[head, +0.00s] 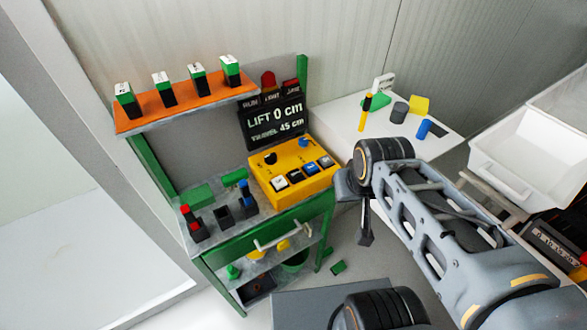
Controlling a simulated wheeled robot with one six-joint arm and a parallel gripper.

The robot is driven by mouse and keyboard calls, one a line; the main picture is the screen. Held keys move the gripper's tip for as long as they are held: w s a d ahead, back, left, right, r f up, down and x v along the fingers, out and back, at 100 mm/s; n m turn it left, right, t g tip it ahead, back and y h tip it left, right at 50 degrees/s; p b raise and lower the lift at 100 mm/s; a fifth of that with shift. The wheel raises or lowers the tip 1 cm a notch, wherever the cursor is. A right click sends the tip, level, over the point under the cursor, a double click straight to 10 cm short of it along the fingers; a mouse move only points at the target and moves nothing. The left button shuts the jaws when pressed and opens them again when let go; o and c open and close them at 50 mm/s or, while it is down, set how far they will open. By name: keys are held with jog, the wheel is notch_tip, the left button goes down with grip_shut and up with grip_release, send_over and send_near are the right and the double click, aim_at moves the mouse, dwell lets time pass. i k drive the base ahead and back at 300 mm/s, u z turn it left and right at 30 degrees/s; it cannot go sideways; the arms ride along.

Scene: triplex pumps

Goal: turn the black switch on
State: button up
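A yellow control box (300,194) sits on the right side of the green bench. Its sloped face carries a row of switches: a white one (280,183) at the left, a black one (295,176) beside it, a blue one (310,168), and a dark one (325,162) at the right end. A black round knob (270,158) is above the row. The switches are too small to tell which way they are set. My gripper (366,238) hangs down to the right of the box, apart from it. Its fingers are small and partly hidden by my arm, so their opening is unclear.
A display board (273,122) stands behind the box, reading "LIFT 0 cm". An orange shelf (145,118) with several green-and-black items overhangs the bench's left. A white table (345,111) with small parts stands right of the bench. A drawer handle (282,235) juts from the bench front.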

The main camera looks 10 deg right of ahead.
aim_at(270, 159)
jog(key=z, duration=0.45)
jog(key=k, duration=1.1)
jog(key=u, duration=0.05)
jog(key=i, duration=0.4)
jog(key=u, duration=1)
jog(key=i, duration=0.45)
jog(key=u, duration=0.45)
